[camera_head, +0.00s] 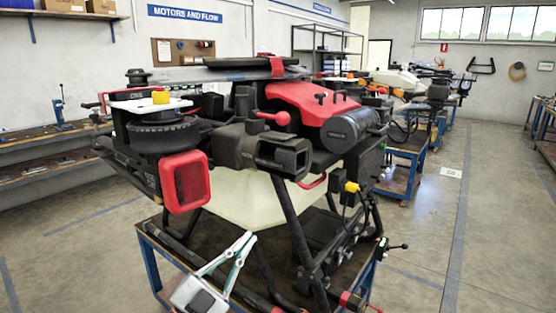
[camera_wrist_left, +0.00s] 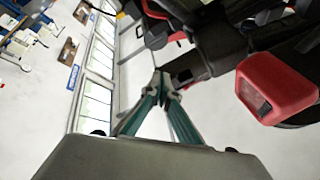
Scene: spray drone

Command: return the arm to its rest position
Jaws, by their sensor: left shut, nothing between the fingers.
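My left gripper (camera_head: 243,246) is low in the middle of the head view, in front of the spray drone (camera_head: 240,195). Its fingers meet at the tips and hold nothing. In the left wrist view the fingertips (camera_wrist_left: 160,82) come together just below a dark part of the drone (camera_wrist_left: 205,60) in the picture; I cannot tell whether they touch it. The drone is black and red with a pale tank and stands on a blue-framed cart (camera_head: 152,262). A red-framed box (camera_head: 185,182) on the drone is up and left of the gripper. My right gripper is not in view.
Workbenches (camera_head: 50,140) line the left wall. Another blue cart (camera_head: 405,160) with more drone equipment stands behind on the right. The grey floor (camera_head: 500,220) at the right is clear, with painted lines. Drone legs and tubes are close behind the left gripper.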

